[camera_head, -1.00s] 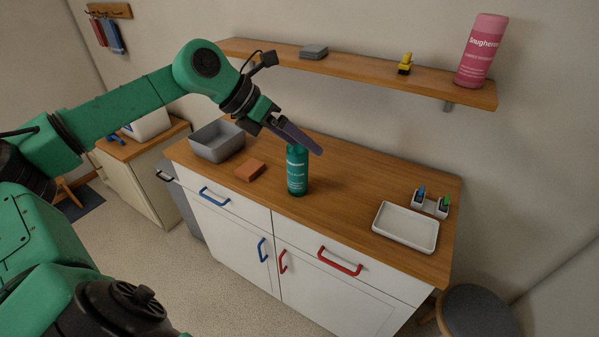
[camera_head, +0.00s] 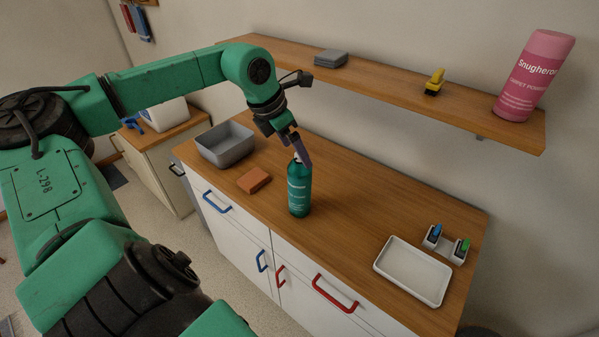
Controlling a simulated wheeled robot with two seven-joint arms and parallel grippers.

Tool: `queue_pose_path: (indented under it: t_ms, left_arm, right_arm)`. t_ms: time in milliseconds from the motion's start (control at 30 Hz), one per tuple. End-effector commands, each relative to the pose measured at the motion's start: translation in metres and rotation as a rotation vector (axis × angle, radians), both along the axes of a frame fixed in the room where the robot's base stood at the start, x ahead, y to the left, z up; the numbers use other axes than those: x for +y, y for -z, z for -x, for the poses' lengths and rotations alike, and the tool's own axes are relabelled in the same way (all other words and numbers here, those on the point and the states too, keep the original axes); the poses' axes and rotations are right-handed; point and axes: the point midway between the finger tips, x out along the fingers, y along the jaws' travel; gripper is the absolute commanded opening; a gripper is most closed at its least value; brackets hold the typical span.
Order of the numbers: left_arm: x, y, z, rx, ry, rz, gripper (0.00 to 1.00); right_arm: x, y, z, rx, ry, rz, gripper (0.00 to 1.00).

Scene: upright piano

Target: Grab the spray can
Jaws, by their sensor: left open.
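The spray can is a green upright can (camera_head: 299,190) with a pale label, standing on the wooden counter top (camera_head: 345,205). Its top is partly hidden by my left gripper (camera_head: 303,160). The left gripper points down at the can's top from behind and above, with its fingers open. I cannot tell whether a finger touches the can. My right gripper is not in view.
An orange-brown block (camera_head: 254,180) and a grey bin (camera_head: 226,145) lie left of the can. A white tray (camera_head: 412,271) and a small holder with blue and green items (camera_head: 445,245) are at the right. A wall shelf (camera_head: 400,83) carries a pink canister (camera_head: 535,75).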

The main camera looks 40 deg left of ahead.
Motion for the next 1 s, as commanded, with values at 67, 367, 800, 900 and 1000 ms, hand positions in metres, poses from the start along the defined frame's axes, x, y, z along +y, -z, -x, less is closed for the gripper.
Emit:
queue_pose_path:
  t_ms: [67, 367, 800, 900, 1000]
  left_arm:
    - [-0.001, 0.006, -0.003, 0.001, 0.000, 0.001, 1.00]
    - [-0.005, 0.039, -0.014, 0.007, -0.001, -0.002, 1.00]
    - [-0.008, 0.055, -0.022, -0.002, 0.000, 0.001, 1.00]
    - [-0.008, 0.055, -0.022, -0.002, 0.000, 0.001, 0.62]
    - [-0.008, 0.055, -0.022, -0.002, 0.000, 0.001, 0.23]
  right_arm:
    - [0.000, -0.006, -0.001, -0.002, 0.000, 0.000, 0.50]
    - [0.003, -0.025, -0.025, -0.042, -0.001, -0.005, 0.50]
    - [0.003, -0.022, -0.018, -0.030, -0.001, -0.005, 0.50]
    - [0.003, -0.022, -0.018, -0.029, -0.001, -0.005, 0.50]
    - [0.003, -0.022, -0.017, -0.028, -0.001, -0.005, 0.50]
